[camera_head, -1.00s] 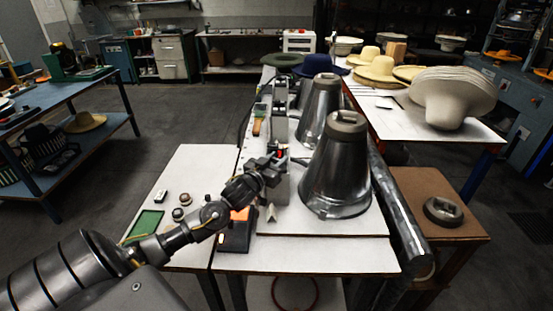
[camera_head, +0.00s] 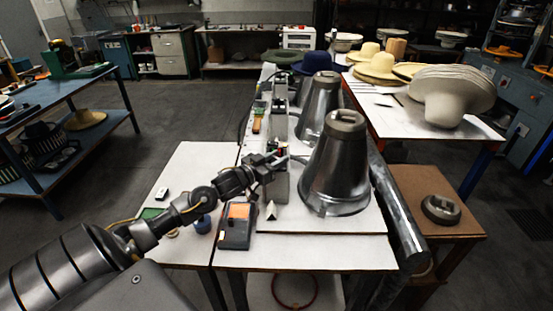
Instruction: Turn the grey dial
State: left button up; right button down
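My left gripper (camera_head: 274,161) reaches in from the left. Its fingertips are at the upper front of a narrow grey upright housing (camera_head: 280,185), left of the near metal cone. The fingers are small and dark here, so I cannot tell whether they are open or shut, or whether they touch the housing. I cannot make out the grey dial; the gripper covers part of the housing's face. My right gripper is not in view.
Two metal cones, a near one (camera_head: 336,170) and a far one (camera_head: 318,108), stand right of the housing. A dark box with an orange top (camera_head: 237,220) sits below the gripper. A hat table (camera_head: 440,152) is at the right.

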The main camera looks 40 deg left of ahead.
aim_at(274, 160)
pick_arm(q)
jog(key=o, duration=0.4)
jog(key=shift+o, duration=0.2)
jog(key=s, duration=0.2)
jog(key=s+b, duration=0.1)
jog(key=s, duration=0.1)
jog(key=s+a, duration=0.1)
jog(key=s, duration=0.1)
jog(key=shift+f, duration=0.15)
jog(key=shift+s, duration=0.75)
jog(key=shift+r, duration=0.2)
